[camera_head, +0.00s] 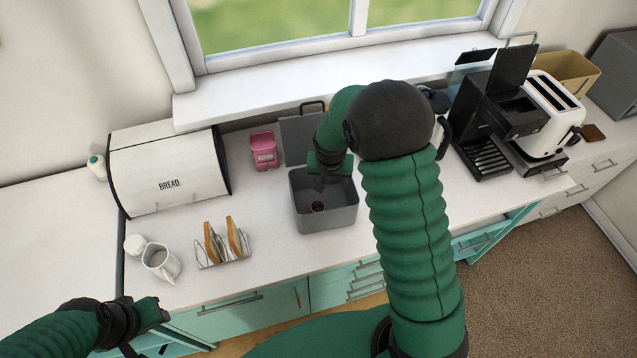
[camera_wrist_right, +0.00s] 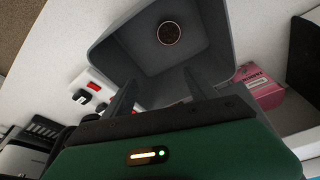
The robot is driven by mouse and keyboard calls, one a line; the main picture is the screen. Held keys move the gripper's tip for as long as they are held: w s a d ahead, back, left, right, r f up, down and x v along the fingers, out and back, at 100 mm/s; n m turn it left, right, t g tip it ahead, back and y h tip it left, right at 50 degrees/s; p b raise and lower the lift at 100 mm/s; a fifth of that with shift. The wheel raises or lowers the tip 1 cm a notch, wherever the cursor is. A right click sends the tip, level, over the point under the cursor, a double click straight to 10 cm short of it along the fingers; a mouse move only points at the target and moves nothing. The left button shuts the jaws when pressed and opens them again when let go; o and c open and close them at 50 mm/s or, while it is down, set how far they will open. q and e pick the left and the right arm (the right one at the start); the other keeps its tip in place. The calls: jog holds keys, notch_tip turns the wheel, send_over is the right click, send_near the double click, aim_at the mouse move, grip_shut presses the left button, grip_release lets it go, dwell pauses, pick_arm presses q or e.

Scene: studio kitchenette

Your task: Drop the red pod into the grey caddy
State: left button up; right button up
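The grey caddy (camera_head: 335,219) stands on the counter with its lid raised at the back; its inside wall shows in the right wrist view (camera_wrist_right: 215,45). A small round pod (camera_head: 317,207) lies on the caddy floor, brown top up; it also shows in the right wrist view (camera_wrist_right: 169,33). Its sides are hidden, so I cannot see red on it. My right gripper (camera_head: 321,182) points down into the caddy above the pod. In the right wrist view its fingers (camera_wrist_right: 158,78) are apart with nothing between them. My left gripper (camera_head: 150,318) is low at the left, away from the caddy.
A toast rack (camera_head: 222,250), a white jug (camera_head: 161,262) and a bread bin (camera_head: 170,175) are further left. A coffee machine (camera_head: 490,125) and toaster (camera_head: 550,110) stand right. The counter's front strip is clear.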

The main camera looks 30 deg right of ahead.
jog(key=d+b+v, duration=0.1)
jog(key=b+v, duration=0.1)
jog(key=v, duration=1.4)
pick_arm(q)
jog(key=s+b+x, duration=0.1)
jog(key=b+x, duration=0.4)
jog(key=x, duration=0.2)
jog(key=shift+s+f, duration=0.25)
jog(key=shift+f, duration=0.1)
pick_arm(e)
jog(key=s+a+f+n+y, duration=0.1)
jog(key=s+a+f+n, duration=0.2)
jog(key=s+a+f, duration=0.2)
jog(key=s+a+f+n, duration=0.4)
jog(key=s+f, duration=0.3)
jog(key=f, duration=0.4)
jog(key=shift+a+f+y, duration=0.2)
jog(key=shift+a+y, duration=0.2)
jog(key=shift+a, duration=0.4)
